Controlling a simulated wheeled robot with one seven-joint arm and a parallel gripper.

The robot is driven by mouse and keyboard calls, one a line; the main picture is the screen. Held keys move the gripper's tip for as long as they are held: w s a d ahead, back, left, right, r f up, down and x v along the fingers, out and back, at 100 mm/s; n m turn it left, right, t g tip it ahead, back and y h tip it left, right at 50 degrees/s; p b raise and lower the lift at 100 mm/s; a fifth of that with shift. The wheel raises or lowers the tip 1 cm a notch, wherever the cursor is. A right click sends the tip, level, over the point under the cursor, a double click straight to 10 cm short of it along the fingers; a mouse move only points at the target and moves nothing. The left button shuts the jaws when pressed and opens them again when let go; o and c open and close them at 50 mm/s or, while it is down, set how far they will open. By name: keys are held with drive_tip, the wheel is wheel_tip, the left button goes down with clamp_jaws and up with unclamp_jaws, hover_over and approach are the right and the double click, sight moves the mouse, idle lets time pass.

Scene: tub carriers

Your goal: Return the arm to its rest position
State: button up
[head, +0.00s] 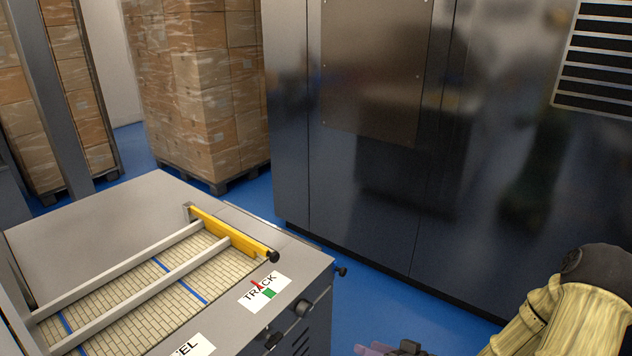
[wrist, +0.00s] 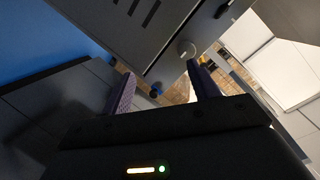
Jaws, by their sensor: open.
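My gripper shows in the wrist view (wrist: 161,88) with its two purple fingers spread apart and nothing between them. In the head view a small part of my gripper (head: 385,350) shows at the bottom edge, and the rest of it is cut off. My arm, in a pale yellow cover with a dark joint, comes in at the lower right. The gripper is to the right of the conveyor table (head: 110,205), apart from it in the picture.
The conveyor has rails, a yellow stop bar (head: 222,232), a TRACK label (head: 265,292) and knobs on its side. A large dark metal cabinet (head: 390,130) stands behind. Wrapped box stacks (head: 200,85) stand on pallets at the back left. Blue floor (head: 375,290) is clear between conveyor and cabinet.

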drive_tip(key=d+r+g+h+p, duration=0.4)
drive_tip(key=d+r+h, duration=0.1)
drive_tip(key=h, duration=0.5)
drive_tip(key=s+a+r+m+g+h+p, duration=0.1)
drive_tip(key=s+a+r, duration=0.3)
drive_tip(key=s+r, duration=0.5)
wheel_tip(320, 180, up, 3)
drive_tip(key=shift+s+r+m+g+h+p, duration=0.15)
drive_tip(key=shift+m+g+h+p, duration=0.25)
drive_tip(key=shift+g+p, duration=0.5)
drive_tip(key=shift+c, duration=0.4)
drive_tip(key=c, duration=0.3)
drive_tip(key=shift+c, duration=0.7)
